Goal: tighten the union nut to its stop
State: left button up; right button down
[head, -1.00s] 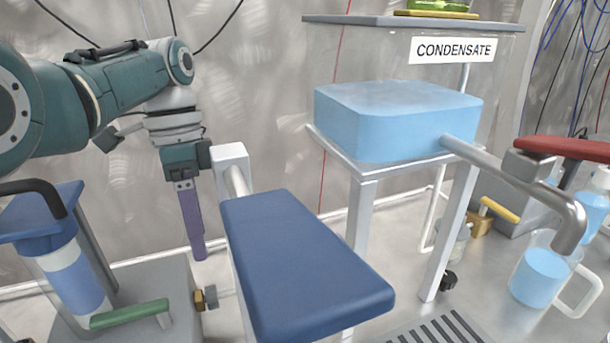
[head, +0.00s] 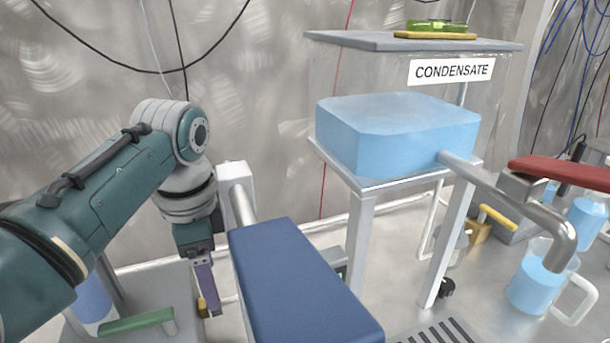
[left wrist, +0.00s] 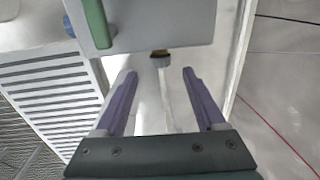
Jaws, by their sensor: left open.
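A small brass fitting (head: 203,307) sticks out of the grey box low at the left of the head view. In the left wrist view the brass end (left wrist: 159,53) meets a short grey piece (left wrist: 160,63), which looks like the union nut, with a pale pipe (left wrist: 177,110) running from it. My left gripper (head: 208,290) points down by the fitting, and its finger hides part of it in the head view. In the left wrist view the open purple fingers (left wrist: 158,78) stand either side of the pipe line, short of the nut, touching nothing visible. My right gripper is out of view.
A blue padded panel (head: 295,285) stands just right of my left gripper. The grey box (left wrist: 150,22) carries a green handle (head: 137,322). A blue tank (head: 395,135) on a white stand, a metal spout and a jug (head: 535,285) are at the right.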

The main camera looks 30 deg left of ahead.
pick_arm(q)
jog(key=f+b, duration=0.1)
jog(key=f, duration=0.2)
jog(key=f+b, duration=0.1)
jog(key=f, duration=0.2)
jog(key=shift+w+a+f, duration=0.15)
jog(key=shift+a, duration=0.05)
grip_shut()
